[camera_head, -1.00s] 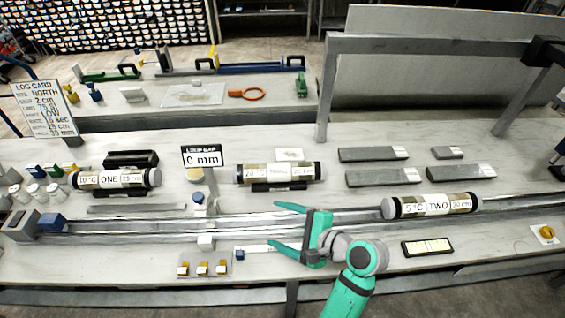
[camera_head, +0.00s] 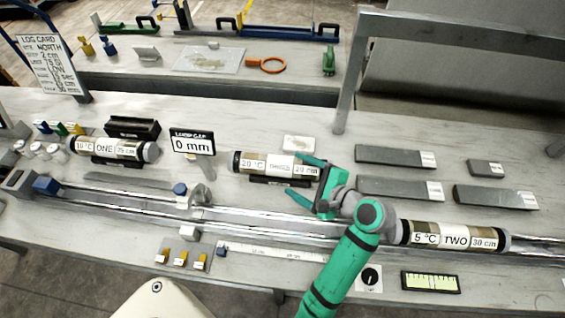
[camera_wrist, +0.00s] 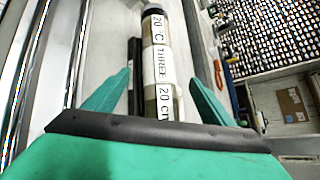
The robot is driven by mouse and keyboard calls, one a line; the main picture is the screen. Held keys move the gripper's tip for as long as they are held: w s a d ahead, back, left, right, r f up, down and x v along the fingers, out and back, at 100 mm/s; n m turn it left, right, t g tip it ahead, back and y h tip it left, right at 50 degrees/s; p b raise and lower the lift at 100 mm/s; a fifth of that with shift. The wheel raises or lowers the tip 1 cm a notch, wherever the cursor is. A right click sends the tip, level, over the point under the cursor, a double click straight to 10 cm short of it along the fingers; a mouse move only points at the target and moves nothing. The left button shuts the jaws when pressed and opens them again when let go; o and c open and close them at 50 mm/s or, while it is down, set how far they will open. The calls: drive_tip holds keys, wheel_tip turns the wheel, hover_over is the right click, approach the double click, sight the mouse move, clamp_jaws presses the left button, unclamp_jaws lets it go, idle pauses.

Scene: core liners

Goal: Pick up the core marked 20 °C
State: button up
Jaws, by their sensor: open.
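The core marked 20 °C (camera_head: 266,163), also labelled THREE and 20 cm, lies on a black cradle (camera_head: 279,182) behind the steel rail. In the wrist view the core (camera_wrist: 158,60) runs away from me between my two green fingers. My gripper (camera_head: 300,178) is open at the right end of the core, with one finger on the far side and one on the near side. The fingers look apart from the core in the wrist view. The right end of the core is partly hidden by my gripper in the head view.
Core TWO, marked 5 °C (camera_head: 455,236), lies on the rail to the right. Core ONE, marked 10 °C (camera_head: 112,149), lies at the left. The 0 mm sign (camera_head: 193,143) stands left of core THREE. Grey blocks (camera_head: 395,156) lie to the right.

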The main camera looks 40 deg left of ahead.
sight(285, 168)
drive_tip(key=shift+x, duration=3.2)
drive_tip(key=shift+c, duration=0.3)
clamp_jaws()
drive_tip(key=shift+a+r, duration=0.1)
drive_tip(key=shift+a, duration=0.1)
drive_tip(key=shift+d, duration=0.1)
